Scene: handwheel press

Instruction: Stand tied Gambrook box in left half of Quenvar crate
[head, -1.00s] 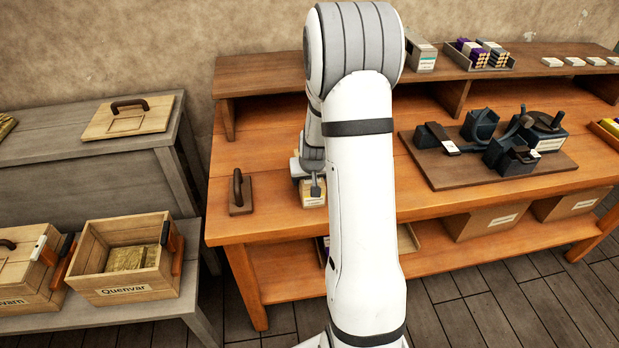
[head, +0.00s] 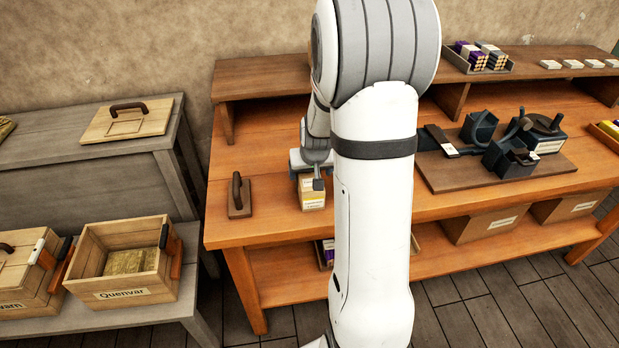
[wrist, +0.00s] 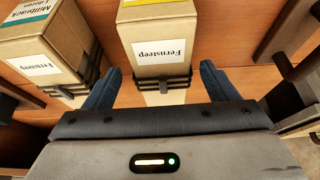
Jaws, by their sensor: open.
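My gripper (wrist: 155,95) is open. In the wrist view a cardboard box with a yellow stripe and a "Fernsteep" label (wrist: 163,50) stands in front of the jaws, between their directions. Another box (wrist: 45,45) with a teal stripe, a "Millbrack" top label and a "Fernsteep" side label stands to its left. Both have a dark clip-like holder low down. In the head view a small labelled box (head: 312,192) is on the bench under my gripper; its text is unreadable. I read no Gambrook label. The open Quenvar crate (head: 122,294), at lower left, holds straw-coloured packing.
A closed crate (head: 22,285) adjoins the Quenvar crate on the low grey shelf. A handled lid (head: 127,118) lies on the grey bench top. A dark handled block (head: 239,196) stands left of my gripper. The handwheel press (head: 510,150) is on the right.

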